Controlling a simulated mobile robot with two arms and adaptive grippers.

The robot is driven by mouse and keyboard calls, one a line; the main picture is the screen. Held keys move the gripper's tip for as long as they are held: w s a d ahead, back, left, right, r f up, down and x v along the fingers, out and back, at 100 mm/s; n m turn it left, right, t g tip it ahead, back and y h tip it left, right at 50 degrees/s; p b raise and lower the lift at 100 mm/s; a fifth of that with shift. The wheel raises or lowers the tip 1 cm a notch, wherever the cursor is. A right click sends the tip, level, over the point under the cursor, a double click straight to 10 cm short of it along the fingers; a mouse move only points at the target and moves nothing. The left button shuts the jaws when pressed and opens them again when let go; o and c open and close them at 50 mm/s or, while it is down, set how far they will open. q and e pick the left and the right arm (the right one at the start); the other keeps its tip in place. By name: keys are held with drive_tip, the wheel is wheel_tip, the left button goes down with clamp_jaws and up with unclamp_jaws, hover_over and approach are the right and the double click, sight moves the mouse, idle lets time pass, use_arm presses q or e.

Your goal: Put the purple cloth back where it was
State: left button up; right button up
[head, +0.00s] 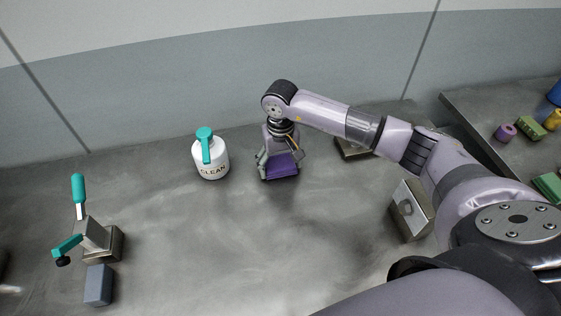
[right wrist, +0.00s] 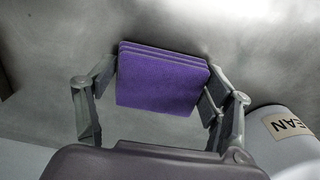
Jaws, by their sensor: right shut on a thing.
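The purple cloth (head: 281,167) is a folded, layered block below my right gripper (head: 278,160) near the middle of the grey table in the head view. In the right wrist view the cloth (right wrist: 160,80) sits between the two fingers of my right gripper (right wrist: 160,95), which is shut on it. The cloth is at or close above the table surface; I cannot tell whether it touches. My left gripper is not in view.
A white bottle (head: 211,162) with a teal top stands left of the cloth. A teal-handled clamp (head: 93,235) and a grey-blue block (head: 98,285) are at the left. A metal box (head: 410,211) is at the right. Small coloured parts lie on the right-hand surface (head: 480,115). The table centre is clear.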

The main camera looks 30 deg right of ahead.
drive_tip(key=shift+f, duration=0.2)
drive_tip(key=o, duration=1.2)
drive_tip(key=shift+r, duration=0.1)
